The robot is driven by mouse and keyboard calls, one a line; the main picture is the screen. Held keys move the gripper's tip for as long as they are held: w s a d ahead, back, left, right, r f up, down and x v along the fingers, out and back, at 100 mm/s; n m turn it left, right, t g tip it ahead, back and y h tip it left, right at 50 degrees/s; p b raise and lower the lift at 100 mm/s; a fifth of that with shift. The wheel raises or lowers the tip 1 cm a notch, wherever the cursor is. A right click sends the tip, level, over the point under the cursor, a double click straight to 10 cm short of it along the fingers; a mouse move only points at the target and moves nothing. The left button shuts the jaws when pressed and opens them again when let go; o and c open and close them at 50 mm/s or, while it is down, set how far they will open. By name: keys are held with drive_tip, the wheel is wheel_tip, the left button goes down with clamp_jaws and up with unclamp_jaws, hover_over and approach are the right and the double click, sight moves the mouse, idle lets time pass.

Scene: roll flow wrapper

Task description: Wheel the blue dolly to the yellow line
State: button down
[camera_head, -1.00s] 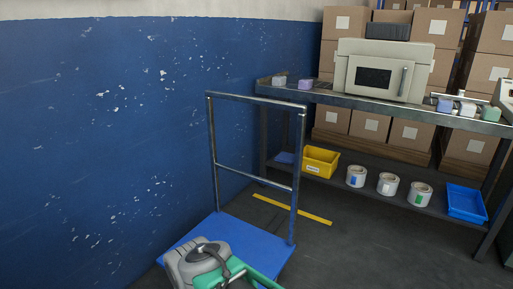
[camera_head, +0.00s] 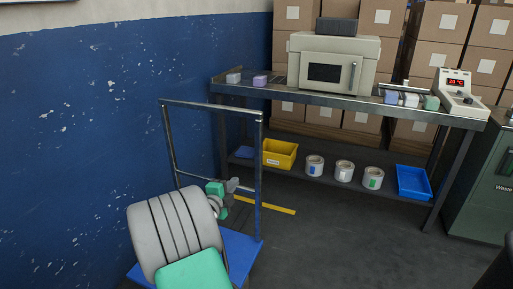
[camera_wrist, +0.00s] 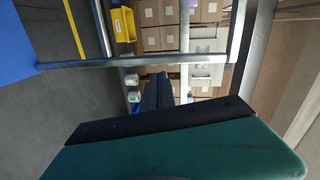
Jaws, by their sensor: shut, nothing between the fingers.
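The blue dolly has a flat blue deck (camera_head: 243,251) and an upright grey tube handle frame (camera_head: 212,106). It stands beside the blue wall. The yellow line (camera_head: 270,206) lies on the floor just behind the dolly, partly hidden by the handle frame. My gripper (camera_head: 242,187) is in front of the handle frame, below its top bar, with my arm covering part of the deck. In the wrist view my shut fingers (camera_wrist: 165,88) are empty, close to a grey handle tube (camera_wrist: 190,61); I cannot tell whether they touch it. The yellow line also shows there (camera_wrist: 75,30).
A metal bench (camera_head: 350,104) stands behind, with a grey machine and small blocks on top. Its lower shelf holds a yellow bin (camera_head: 280,154), several tape rolls and a blue tray (camera_head: 413,182). A green cabinet (camera_head: 480,190) is at right. Floor in front of the bench is clear.

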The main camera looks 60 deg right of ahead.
wheel_tip(320, 180, up, 2)
drive_tip(key=s+d+m+h, duration=0.2)
drive_tip(key=d, duration=0.1)
approach(260, 152)
drive_tip(key=d, duration=0.4)
drive_tip(key=w+d, duration=0.1)
drive_tip(key=d, duration=0.1)
drive_tip(key=shift+d+r, duration=0.15)
drive_tip(key=shift+d, duration=0.25)
